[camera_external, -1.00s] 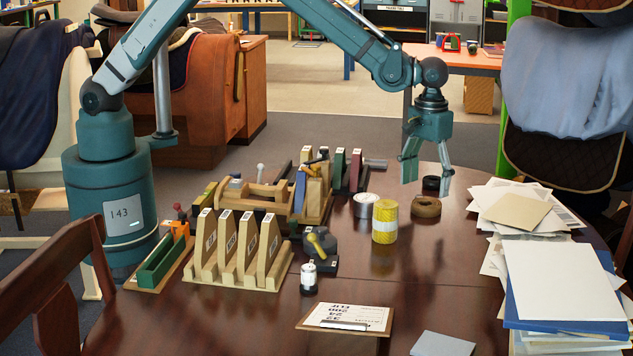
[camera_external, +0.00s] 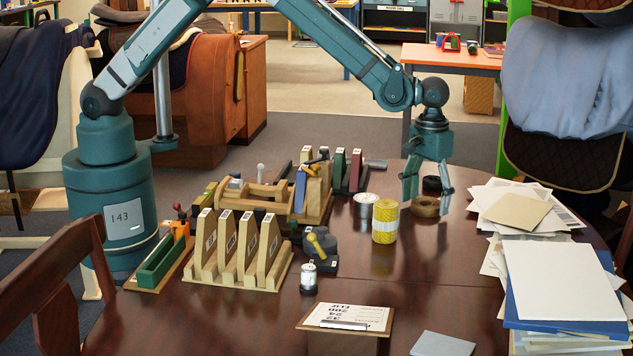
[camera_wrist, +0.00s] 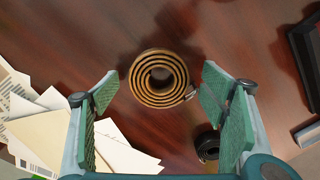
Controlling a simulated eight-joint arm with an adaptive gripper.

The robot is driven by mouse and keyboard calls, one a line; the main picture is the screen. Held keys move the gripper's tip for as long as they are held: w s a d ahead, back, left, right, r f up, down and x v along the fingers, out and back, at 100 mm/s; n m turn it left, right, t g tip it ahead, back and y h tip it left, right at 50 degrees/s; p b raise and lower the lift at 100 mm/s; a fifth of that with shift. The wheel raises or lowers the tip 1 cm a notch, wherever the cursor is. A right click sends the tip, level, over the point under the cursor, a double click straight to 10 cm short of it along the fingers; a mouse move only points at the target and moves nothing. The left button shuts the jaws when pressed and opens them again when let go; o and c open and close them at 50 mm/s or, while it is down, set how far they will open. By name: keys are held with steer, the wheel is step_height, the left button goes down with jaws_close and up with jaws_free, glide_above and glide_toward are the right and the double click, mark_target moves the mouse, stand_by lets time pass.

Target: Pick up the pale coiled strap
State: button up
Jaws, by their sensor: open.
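The pale coiled strap (camera_external: 425,207) is a tan, flat spiral lying on the dark table. In the wrist view the coil (camera_wrist: 160,78) sits just ahead of and between my fingers, with its loose end at lower right. My gripper (camera_external: 428,194) is open and points down over the coil, with one finger on each side in the external view. In the wrist view my gripper (camera_wrist: 160,110) has its two green pads wide apart. Nothing is between the pads, and I cannot tell the exact height above the coil.
A dark coil (camera_external: 432,185) lies close behind the strap; it also shows in the wrist view (camera_wrist: 207,145). A yellow roll (camera_external: 385,222) and a tin (camera_external: 365,205) stand to the left. Papers (camera_external: 525,208) lie to the right.

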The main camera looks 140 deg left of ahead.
mark_target(427, 203)
steer(key=shift+c, duration=0.6)
steer(key=c, duration=1)
steer(key=shift+o, duration=0.2)
steer(key=shift+r, duration=0.1)
step_height(427, 203, up, 10)
steer(key=p, duration=0.1)
steer(key=shift+p, duration=0.4)
